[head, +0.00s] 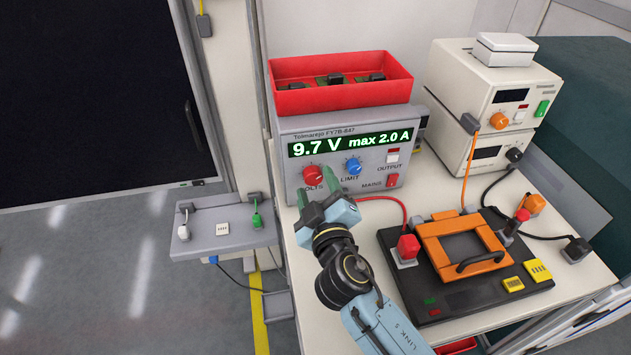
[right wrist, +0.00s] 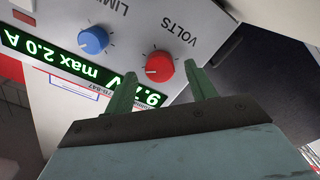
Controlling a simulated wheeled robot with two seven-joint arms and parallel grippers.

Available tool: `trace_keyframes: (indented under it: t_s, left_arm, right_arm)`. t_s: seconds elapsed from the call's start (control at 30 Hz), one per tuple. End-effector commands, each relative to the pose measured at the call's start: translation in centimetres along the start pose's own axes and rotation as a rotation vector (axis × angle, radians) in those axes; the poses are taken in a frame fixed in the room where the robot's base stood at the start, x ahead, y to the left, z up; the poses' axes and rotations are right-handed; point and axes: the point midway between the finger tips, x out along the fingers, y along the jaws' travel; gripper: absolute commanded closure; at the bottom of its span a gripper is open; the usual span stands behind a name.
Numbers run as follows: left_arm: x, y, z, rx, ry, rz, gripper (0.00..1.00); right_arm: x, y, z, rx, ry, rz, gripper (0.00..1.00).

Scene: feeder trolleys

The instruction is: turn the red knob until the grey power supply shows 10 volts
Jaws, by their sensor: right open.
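The grey power supply (head: 345,130) stands on the white bench top with its green display (head: 350,143) reading 9.7 V max 2.0 A. Its red VOLTS knob (head: 313,174) is at the lower left of the front, left of the blue LIMIT knob (head: 353,166). My right gripper (head: 320,201) is open in front of the red knob. In the right wrist view the red knob (right wrist: 160,66) appears between the two green fingertips (right wrist: 160,80), with a gap visible on either side. Whether the fingers reach around it in depth is hard to tell. My left gripper is out of view.
A red bin (head: 342,97) with dark parts sits on the supply. Two cream instruments (head: 470,95) are stacked to the right. A black test fixture with an orange frame (head: 430,241) and a red cable (head: 392,200) lie right of my arm.

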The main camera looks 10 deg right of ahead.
Motion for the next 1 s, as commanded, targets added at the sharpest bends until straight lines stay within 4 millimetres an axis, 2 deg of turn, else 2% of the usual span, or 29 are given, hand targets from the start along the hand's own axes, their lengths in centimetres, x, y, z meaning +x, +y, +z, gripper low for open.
trace_keyframes:
  t_s: [0.13, 0.43, 0.8, 1.0]
  left_arm:
    - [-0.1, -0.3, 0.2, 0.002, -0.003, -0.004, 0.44]
    - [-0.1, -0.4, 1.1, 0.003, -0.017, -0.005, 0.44]
    - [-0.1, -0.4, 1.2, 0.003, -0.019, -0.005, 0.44]
    - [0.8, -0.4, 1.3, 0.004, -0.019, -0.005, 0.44]
  right_arm:
    - [1.0, 0.0, 0.0, 0.000, 0.000, 0.000, 0.44]
    - [1.2, 0.0, 0.0, 0.001, 0.000, 0.000, 0.44]
    - [1.2, 0.0, 0.0, 0.000, 0.000, 0.000, 0.89]
    - [1.1, -0.2, 0.2, 0.067, -0.002, 0.000, 0.89]
